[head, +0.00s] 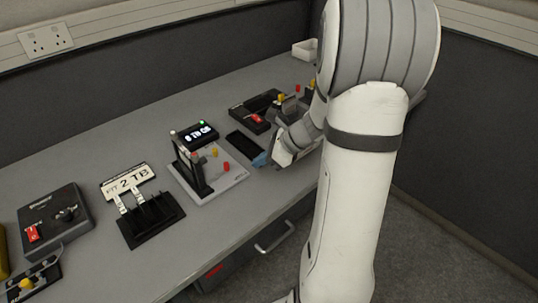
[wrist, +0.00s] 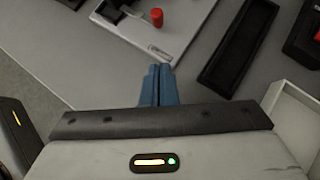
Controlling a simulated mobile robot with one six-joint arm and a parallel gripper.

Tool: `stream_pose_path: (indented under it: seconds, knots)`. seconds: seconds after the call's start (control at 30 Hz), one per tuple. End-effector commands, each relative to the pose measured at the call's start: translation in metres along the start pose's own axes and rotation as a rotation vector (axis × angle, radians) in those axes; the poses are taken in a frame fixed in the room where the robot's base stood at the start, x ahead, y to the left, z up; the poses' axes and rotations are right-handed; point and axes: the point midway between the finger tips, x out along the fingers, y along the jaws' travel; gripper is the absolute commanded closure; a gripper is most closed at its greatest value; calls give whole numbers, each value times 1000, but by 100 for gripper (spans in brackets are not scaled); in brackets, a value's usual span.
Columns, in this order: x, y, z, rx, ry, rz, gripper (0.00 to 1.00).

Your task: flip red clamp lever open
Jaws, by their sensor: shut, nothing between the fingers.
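A light grey plate (head: 236,181) carries a black upright frame (head: 187,165) and red-tipped and yellow-tipped parts. The red tip (head: 226,167) stands near the plate's right side and looks like the clamp lever's handle; the rest of the lever is too small to make out. In the wrist view the red tip (wrist: 157,18) is upright at the top, above the plate's edge (wrist: 160,52). My gripper (head: 262,159) is just right of the plate, apart from the red tip. Its blue fingers (wrist: 158,85) are together and empty, pointing toward the plate.
A black tray (wrist: 240,48) lies right of the plate. A black display box (head: 197,135) stands behind it. Bare bench (head: 215,225) lies in front.

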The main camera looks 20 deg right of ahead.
Motion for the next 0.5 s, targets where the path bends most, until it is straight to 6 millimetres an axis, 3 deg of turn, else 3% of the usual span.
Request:
stream_pose_path:
  seconds: [0.17, 0.3, 0.5]
  knots:
    - [40, 1, -2, -1, 2, 5, 100]
    - [53, 1, 17, -4, 1, 2, 100]
    - [63, 0, 27, -1, 2, -1, 100]
